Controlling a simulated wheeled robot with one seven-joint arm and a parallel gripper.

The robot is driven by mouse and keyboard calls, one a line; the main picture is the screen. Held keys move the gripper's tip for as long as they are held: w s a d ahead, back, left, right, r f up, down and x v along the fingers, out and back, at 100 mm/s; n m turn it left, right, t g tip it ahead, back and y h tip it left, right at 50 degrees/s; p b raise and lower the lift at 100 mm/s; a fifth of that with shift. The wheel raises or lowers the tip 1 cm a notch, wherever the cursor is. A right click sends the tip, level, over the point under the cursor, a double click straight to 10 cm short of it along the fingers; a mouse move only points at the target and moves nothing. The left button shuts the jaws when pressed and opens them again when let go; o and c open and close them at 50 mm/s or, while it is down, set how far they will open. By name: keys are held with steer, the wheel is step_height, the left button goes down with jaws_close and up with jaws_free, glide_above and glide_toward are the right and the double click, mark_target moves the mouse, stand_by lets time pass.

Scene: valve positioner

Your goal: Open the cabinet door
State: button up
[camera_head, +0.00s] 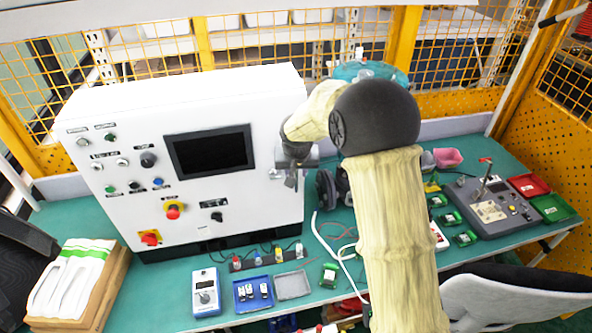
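The white control cabinet (245,203) stands on the left half of the green workbench. Its front door carries a dark screen, buttons, and red and yellow knobs. The door looks closed, flush with the cabinet body. A small black handle or lock (214,204) sits on the door, right of the knobs. My gripper (291,180) is at the right edge of the front, just below my bent wrist. The fingers are small and dark here, and I cannot tell whether they touch the door or how far apart they are. My arm hides the bench behind it.
On the bench (330,262) in front of the cabinet lie a blue and white meter (206,293), a blue tray (240,301) and a grey tray (293,286). A control box with a lever (496,212) stands at right. Yellow mesh fencing encloses the back.

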steer(key=shift+x, duration=1.25)
jaws_close()
